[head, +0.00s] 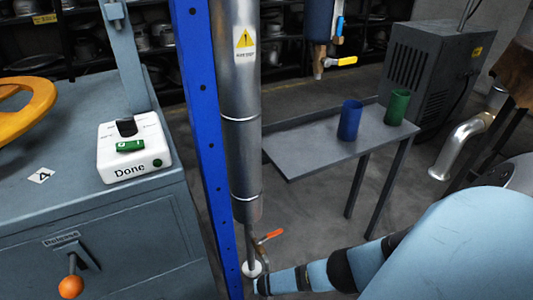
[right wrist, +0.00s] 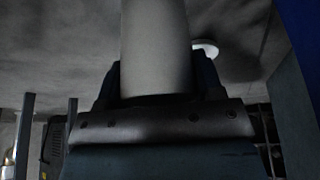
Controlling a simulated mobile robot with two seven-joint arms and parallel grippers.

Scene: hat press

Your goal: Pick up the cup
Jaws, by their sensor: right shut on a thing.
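My right gripper (right wrist: 157,82) is shut on a pale grey, smooth cylinder (right wrist: 156,45), which looks like the cup. It stands between the two dark fingers in the right wrist view, and its top runs out of the frame. In the head view my right arm comes in from the lower right, and its gripper end (head: 264,286) is low, beneath the steel cylinder. A small white round shape (head: 252,269) shows beside it; I cannot tell whether it is part of the held cup. A blue cup (head: 349,120) and a green cup (head: 396,107) stand upright on the grey table (head: 310,150). My left gripper is out of view.
A steel cylinder (head: 237,150) with an orange-handled valve (head: 269,237) below hangs beside a blue post (head: 196,120). A grey cabinet (head: 130,225) at left carries a white "Done" box (head: 135,160). The table's near-left part is bare.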

